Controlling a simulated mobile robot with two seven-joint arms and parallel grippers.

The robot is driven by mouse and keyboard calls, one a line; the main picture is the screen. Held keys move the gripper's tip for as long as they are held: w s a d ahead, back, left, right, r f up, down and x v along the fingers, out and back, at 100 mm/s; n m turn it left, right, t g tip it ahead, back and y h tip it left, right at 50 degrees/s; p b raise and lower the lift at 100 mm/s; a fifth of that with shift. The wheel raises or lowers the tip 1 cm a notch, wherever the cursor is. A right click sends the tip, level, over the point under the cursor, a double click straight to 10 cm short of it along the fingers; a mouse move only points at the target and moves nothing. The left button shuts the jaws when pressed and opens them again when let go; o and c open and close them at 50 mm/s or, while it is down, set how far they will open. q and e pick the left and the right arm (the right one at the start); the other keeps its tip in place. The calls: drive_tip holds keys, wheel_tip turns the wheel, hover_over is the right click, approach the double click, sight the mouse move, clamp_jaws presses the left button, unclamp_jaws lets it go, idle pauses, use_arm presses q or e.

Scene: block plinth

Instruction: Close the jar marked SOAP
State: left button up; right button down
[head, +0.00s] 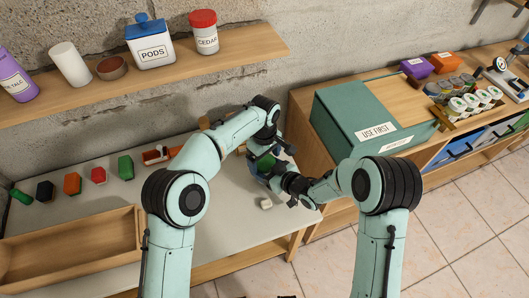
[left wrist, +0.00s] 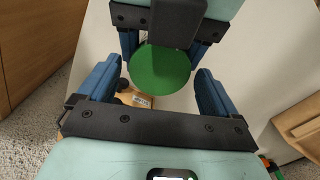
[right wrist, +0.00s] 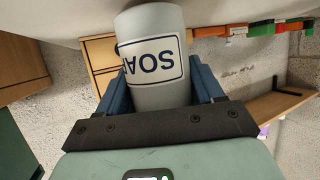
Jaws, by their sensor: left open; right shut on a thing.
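The grey-white jar marked SOAP (right wrist: 157,85) shows in the right wrist view, its label upside down in that picture. My right gripper (right wrist: 158,72) is shut around its side. A round green lid (left wrist: 160,72) shows from above in the left wrist view, between the fingers of my right gripper, where the jar is. My left gripper (left wrist: 158,80) is open, with its fingers on either side of the lid and gaps visible. In the head view green shows (head: 264,161) between the grippers, with the jar mostly hidden. I cannot tell how firmly the lid sits.
Several coloured blocks (head: 98,175) line the back, and a wooden tray (head: 75,252) is at front left. A shelf (head: 240,50) holds other jars. A green box (head: 355,115) stands at right.

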use_arm(q)
drive_tip(key=c, duration=1.1)
drive_tip(key=o, duration=1.2)
drive_tip(key=shift+r, duration=0.1)
drive_tip(key=shift+r, duration=2.15)
drive_tip(key=shift+c, duration=0.5)
drive_tip(key=shift+r, duration=1.75)
